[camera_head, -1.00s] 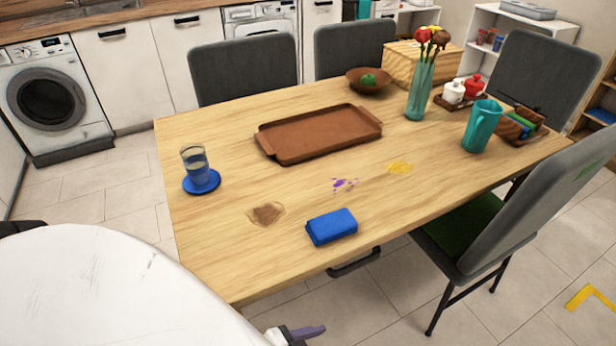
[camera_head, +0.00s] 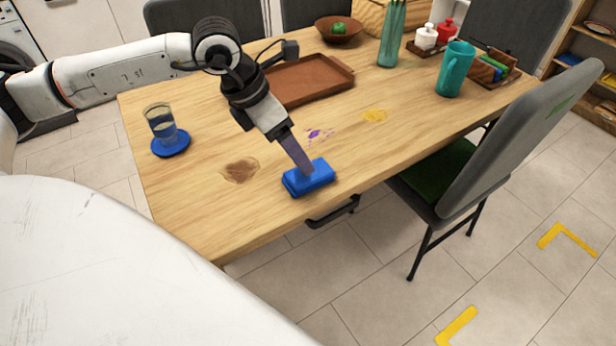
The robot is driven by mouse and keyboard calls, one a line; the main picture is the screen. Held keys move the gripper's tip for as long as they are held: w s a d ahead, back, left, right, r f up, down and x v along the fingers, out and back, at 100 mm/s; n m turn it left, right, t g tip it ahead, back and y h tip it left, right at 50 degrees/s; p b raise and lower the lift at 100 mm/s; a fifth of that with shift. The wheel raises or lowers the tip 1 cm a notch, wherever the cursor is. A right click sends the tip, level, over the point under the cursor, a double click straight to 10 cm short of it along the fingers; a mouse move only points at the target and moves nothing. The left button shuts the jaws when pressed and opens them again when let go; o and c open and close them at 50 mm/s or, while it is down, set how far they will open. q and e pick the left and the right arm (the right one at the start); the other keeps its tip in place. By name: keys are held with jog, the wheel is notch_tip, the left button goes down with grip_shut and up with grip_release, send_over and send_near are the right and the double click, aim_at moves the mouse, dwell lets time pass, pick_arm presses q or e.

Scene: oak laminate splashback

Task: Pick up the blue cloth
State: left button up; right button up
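The blue cloth (camera_head: 308,178) is a folded block near the front edge of the wooden table. My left arm comes in from the left. My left gripper (camera_head: 303,166) points down with its fingers at the top of the cloth, partly covering it. Only one finger shows clearly, so I cannot tell whether it is open or closed on the cloth. The cloth appears to rest on the table. My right gripper is not in view.
A glass (camera_head: 161,124) on a blue coaster (camera_head: 171,146) stands left of the cloth. A brown tray (camera_head: 318,82) lies behind my gripper. A teal jug (camera_head: 455,70) stands at the right. Brown (camera_head: 240,170), purple (camera_head: 314,134) and yellow (camera_head: 375,115) stains mark the table (camera_head: 205,215).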

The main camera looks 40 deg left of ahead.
aim_at(294, 176)
pick_arm(q)
jog(key=f, duration=0.1)
jog(key=w+f, duration=0.1)
jog(key=a+f, duration=0.1)
jog(key=shift+w+f+y, duration=0.25)
jog(key=shift+w+y, duration=0.1)
jog(key=shift+y, duration=0.05)
jog(key=x, duration=0.2)
jog(key=d+p+x, duration=0.1)
jog(key=x, duration=0.2)
jog(key=shift+a+r, duration=0.1)
jog(key=shift+r, duration=0.05)
jog(key=shift+w+f, duration=0.2)
jog(key=shift+f, duration=0.35)
jog(key=c, duration=1.1)
notch_tip(294, 176, up, 10)
jog(key=shift+r, duration=0.1)
jog(key=shift+c, duration=0.2)
jog(key=o, duration=0.5)
jog(key=c, duration=0.4)
